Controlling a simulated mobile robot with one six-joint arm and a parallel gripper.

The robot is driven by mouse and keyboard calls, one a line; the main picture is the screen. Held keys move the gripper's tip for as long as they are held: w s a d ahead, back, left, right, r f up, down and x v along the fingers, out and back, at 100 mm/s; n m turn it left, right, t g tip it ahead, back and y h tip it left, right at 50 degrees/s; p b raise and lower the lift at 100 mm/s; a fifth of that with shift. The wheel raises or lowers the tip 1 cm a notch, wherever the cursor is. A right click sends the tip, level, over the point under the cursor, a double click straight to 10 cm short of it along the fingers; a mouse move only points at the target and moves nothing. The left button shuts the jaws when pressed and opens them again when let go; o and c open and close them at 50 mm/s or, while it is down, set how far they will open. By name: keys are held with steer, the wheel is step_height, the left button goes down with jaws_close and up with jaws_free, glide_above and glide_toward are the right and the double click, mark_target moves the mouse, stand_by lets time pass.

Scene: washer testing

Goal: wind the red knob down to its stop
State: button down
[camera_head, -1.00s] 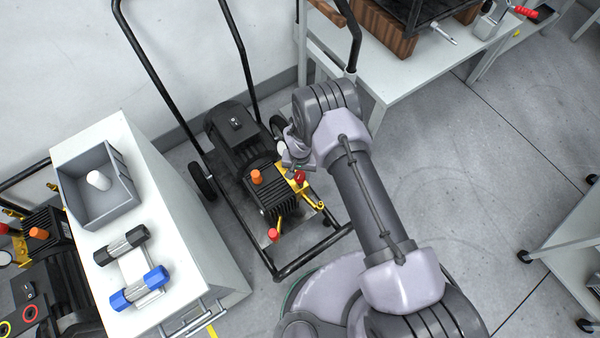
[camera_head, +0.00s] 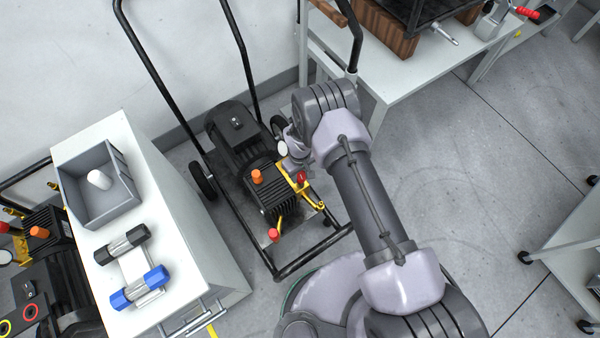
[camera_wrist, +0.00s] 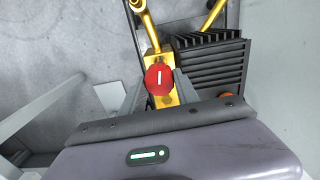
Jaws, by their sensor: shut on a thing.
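The red knob (camera_wrist: 159,79) is in the middle of the wrist view, on a yellow brass block, with a white line on its face pointing nearly straight up. My gripper (camera_wrist: 160,90) has its two grey fingers on either side of the knob and is shut on it. In the head view the red knob (camera_head: 302,176) shows at the right side of the pump on the black wheeled cart. My gripper (camera_head: 297,168) is beside it there, partly hidden by my wrist.
The pump's black ribbed body (camera_wrist: 208,65) is right of the knob, with brass pipes beyond it. An orange cap (camera_head: 257,176) and another red handle (camera_head: 273,234) are nearby. A white cabinet (camera_head: 205,255) stands left of the cart. Open floor lies at the right.

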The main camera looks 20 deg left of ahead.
mark_target(300, 174)
steer(key=shift+n, duration=1.2)
steer(key=c, duration=0.9)
jaws_free()
step_height(300, 174, up, 17)
steer(key=p, duration=0.7)
steer(key=shift+r, duration=0.2)
